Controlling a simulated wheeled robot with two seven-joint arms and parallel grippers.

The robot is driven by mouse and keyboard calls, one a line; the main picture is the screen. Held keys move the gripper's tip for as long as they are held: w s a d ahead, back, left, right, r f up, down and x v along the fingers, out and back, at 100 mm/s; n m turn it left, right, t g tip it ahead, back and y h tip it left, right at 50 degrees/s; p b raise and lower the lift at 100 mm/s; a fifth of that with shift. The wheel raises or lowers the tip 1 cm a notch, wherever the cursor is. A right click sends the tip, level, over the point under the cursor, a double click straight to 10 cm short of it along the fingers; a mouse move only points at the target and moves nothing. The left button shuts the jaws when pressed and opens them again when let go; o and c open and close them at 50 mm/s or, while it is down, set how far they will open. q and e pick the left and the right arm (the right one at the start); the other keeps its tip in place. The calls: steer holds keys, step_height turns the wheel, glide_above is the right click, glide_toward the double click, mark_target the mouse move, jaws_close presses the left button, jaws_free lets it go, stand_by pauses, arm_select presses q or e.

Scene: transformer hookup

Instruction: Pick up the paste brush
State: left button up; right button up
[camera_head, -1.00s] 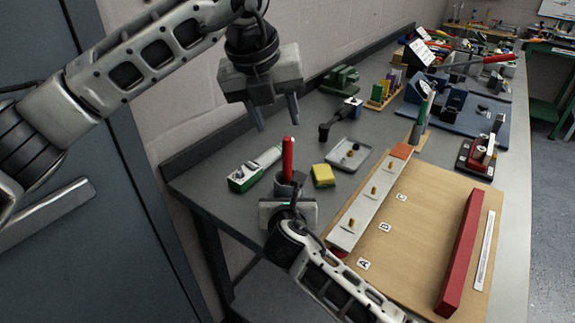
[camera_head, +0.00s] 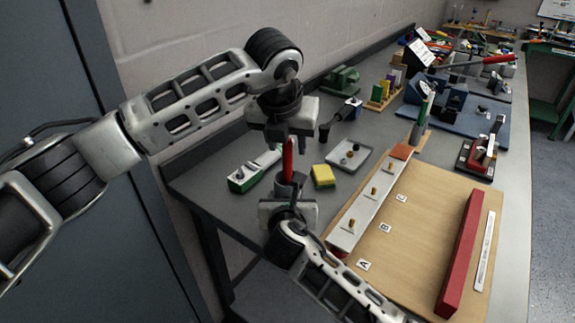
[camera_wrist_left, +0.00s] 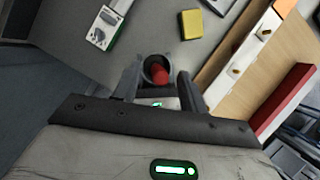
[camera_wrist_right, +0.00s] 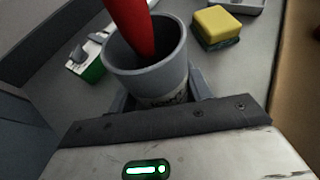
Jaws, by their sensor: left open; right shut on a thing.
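The paste brush (camera_head: 288,160) stands with its red handle up in a grey cup (camera_head: 283,189) near the bench's front left edge. My right gripper (camera_wrist_right: 158,98) is shut on the cup, low on its wall in the right wrist view. My left gripper (camera_head: 288,148) is open and points down over the handle. In the left wrist view the red handle end (camera_wrist_left: 159,75) shows between the two spread fingers. I cannot tell whether a finger touches it. The brush's lower end is hidden inside the cup.
A green-and-white box (camera_head: 243,179) lies left of the cup, and a yellow sponge (camera_head: 323,176) lies right of it. A small grey tray (camera_head: 361,157) is behind. A wooden board (camera_head: 420,235) with a red bar (camera_head: 460,250) fills the right front.

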arm_select(q)
steer(key=shift+x, duration=0.85)
jaws_close()
steer(key=shift+r, duration=0.1)
step_height(320, 180, up, 10)
steer(key=shift+f, duration=0.1)
arm_select(e)
steer(key=o, duration=1.2)
steer(key=shift+c, duration=0.2)
